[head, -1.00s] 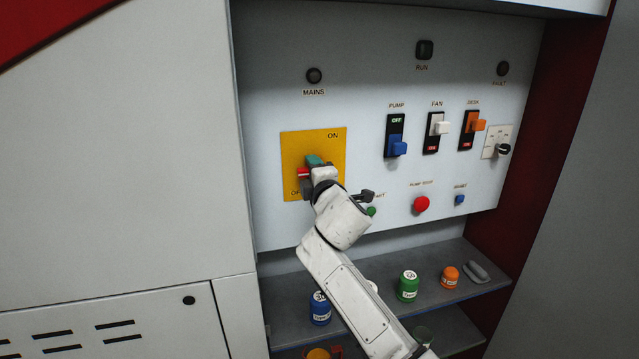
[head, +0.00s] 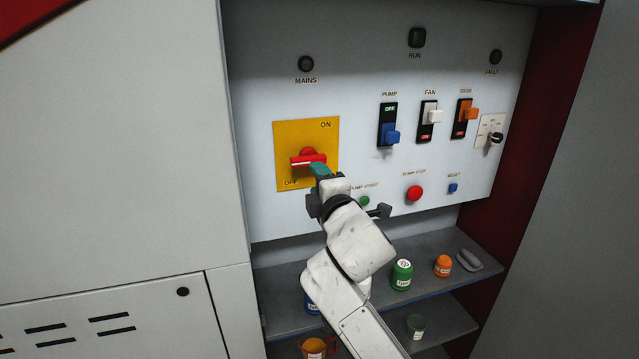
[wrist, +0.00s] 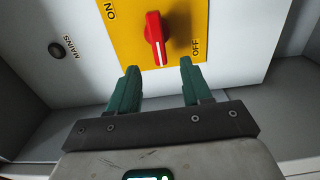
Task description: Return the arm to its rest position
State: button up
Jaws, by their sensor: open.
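My gripper (wrist: 160,82) is open and empty in the wrist view, its two green fingers apart. The red rotary handle (wrist: 154,38) on the yellow mains plate (wrist: 183,15) lies just beyond the fingertips, with a gap between. In the head view my gripper (head: 320,170) is just below and right of the red handle (head: 312,160), partly overlapping it in the picture. The handle lies roughly horizontal on the yellow plate (head: 290,135). My arm reaches up from the bottom of the view in front of the panel.
To the right are the pump switch (head: 389,125), fan switch (head: 430,120) and door switch (head: 464,117), above a red stop button (head: 414,193).

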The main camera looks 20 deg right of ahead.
jog(key=s+d+f+m+g, duration=0.2)
jog(key=s+f+m+g, duration=0.15)
jog(key=s+f, duration=0.45)
jog(key=s+d+f+m+g+h, duration=0.15)
jog(key=s+f+m, duration=0.35)
jog(key=f, duration=0.5)
jog(key=s+d+f+m+g+y, duration=0.1)
jog(key=s+f+m+g, duration=0.25)
jog(key=s+f, duration=0.5)
jog(key=s+d+f+m+g, duration=0.1)
jog(key=s+f+m+g, duration=0.1)
jog(key=s, duration=0.7)
jog(key=s+d+f+m+g, duration=0.2)
jog(key=s+f+g, duration=0.1)
jog(key=s, duration=0.6)
jog(key=s+d+f+m+g, duration=0.1)
jog(key=s+f+m+g, duration=0.1)
jog(key=s, duration=0.8)
notch_tip(320, 180, down, 3)
jog(key=shift+d+r+m+g, duration=0.1)
jog(key=shift+d+m+g, duration=0.3)
jog(key=shift+g, duration=0.35)
jog(key=shift+a, duration=0.1)
